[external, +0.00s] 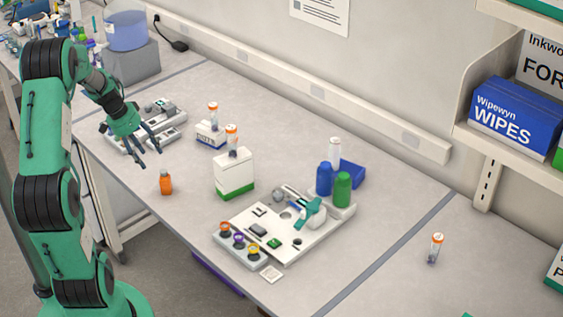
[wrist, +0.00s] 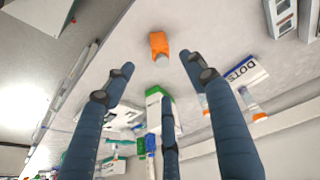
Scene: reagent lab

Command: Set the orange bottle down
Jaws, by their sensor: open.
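The orange bottle (external: 166,182) stands upright on the bench near its front edge, in the external view. My gripper (external: 146,150) is up and to the left of it in that view, apart from it. Its fingers are spread, with nothing between them. In the wrist view the orange bottle (wrist: 159,46) shows beyond the open fingers of my gripper (wrist: 157,75), with its pale cap toward me. The bottle rests on the bench and no finger touches it.
A white and green box (external: 234,174) stands right of the bottle, with small orange-capped vials behind it. A white tray board (external: 300,240) with parts, plus blue and green bottles (external: 343,189), lies farther right. Grey equipment (external: 160,115) sits behind my gripper. Bench around the bottle is clear.

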